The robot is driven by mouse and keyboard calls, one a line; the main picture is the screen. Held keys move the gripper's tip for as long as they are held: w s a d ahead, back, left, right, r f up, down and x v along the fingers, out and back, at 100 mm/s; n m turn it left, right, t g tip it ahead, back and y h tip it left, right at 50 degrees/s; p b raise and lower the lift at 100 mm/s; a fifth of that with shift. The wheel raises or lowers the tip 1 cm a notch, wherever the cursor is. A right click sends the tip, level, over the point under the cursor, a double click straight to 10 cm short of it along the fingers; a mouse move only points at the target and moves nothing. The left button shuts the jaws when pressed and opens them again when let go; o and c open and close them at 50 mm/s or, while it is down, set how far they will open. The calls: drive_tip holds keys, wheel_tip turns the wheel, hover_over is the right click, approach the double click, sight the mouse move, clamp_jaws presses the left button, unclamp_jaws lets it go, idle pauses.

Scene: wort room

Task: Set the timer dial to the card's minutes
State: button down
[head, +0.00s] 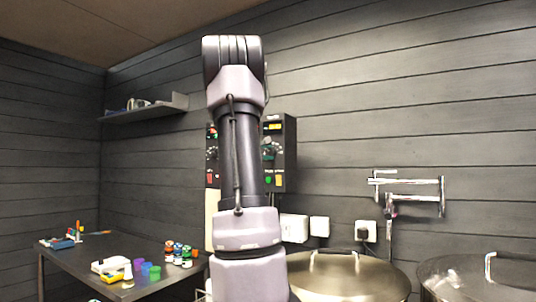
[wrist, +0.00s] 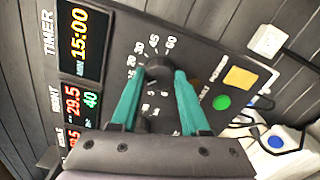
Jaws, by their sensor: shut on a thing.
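The timer dial (wrist: 158,68) is a dark round knob on the black control panel (wrist: 118,45), with minute marks such as 30, 45 and 60 around it. My gripper (wrist: 158,76) has its two green fingers on either side of the knob and is shut on it. The timer display (wrist: 79,36) reads 15:00 in yellow digits. The dial's pointer is hard to make out. In the head view the control box (head: 288,150) is partly hidden behind my arm. I cannot pick out the card in either view.
A second, smaller knob sits lower on the panel, partly between my fingers. A green button (wrist: 220,102) and yellow square (wrist: 239,78) lie to the right. Metal kettle lids (head: 350,280) stand below right; a cluttered table (head: 75,262) stands left.

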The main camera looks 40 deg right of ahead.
drive_tip(key=shift+m, duration=1.3)
drive_tip(key=shift+c, duration=2)
unclamp_jaws()
drive_tip(key=v, duration=1.1)
drive_tip(key=shift+d, duration=0.1)
